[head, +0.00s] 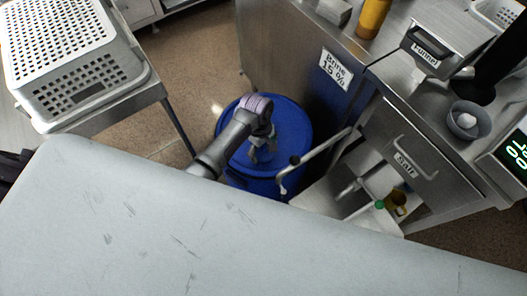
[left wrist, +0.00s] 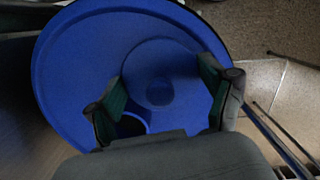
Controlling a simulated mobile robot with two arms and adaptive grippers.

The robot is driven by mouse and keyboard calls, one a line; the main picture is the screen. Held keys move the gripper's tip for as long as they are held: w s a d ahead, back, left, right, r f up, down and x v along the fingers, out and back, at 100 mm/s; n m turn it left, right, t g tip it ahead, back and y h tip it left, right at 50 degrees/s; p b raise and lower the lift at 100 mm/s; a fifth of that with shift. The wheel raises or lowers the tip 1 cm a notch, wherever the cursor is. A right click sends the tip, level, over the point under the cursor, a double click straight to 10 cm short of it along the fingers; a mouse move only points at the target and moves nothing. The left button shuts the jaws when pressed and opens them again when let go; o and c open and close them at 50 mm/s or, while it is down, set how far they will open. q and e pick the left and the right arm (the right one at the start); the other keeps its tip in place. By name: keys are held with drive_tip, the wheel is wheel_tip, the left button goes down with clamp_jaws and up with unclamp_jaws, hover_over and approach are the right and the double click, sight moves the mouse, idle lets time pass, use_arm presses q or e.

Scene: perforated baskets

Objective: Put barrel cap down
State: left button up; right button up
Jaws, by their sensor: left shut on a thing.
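The blue barrel (head: 298,125) stands on the floor beside the steel counter, and its round lid also fills much of the left wrist view (left wrist: 70,60). My left gripper (head: 262,152) reaches down over the lid. In the left wrist view its two fingers (left wrist: 160,80) are on either side of a round blue cap (left wrist: 160,92) and shut on it. A dark round opening (left wrist: 131,125) shows in the lid below and left of the cap, partly hidden by the gripper. I cannot tell whether the cap touches the lid. My right gripper is not in view.
A bent metal pipe (head: 318,149) stands close to the barrel's right. The steel counter (head: 285,55) labelled "Brine 15 %" is behind it. A perforated white basket (head: 60,50) sits on a table at left. A scratched pale surface (head: 200,240) fills the foreground.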

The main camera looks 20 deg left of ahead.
use_arm(q)
drive_tip(key=shift+f, duration=1.05)
drive_tip(key=shift+f, duration=0.1)
drive_tip(key=shift+f, duration=0.1)
drive_tip(key=o, duration=1)
drive_tip(key=shift+r, duration=0.5)
drive_tip(key=r, duration=0.3)
drive_tip(key=a+r+p, duration=0.1)
drive_tip(key=r, duration=0.7)
drive_tip(key=shift+w+a+r, duration=0.15)
drive_tip(key=shift+w+r, duration=0.05)
drive_tip(key=shift+w, duration=0.1)
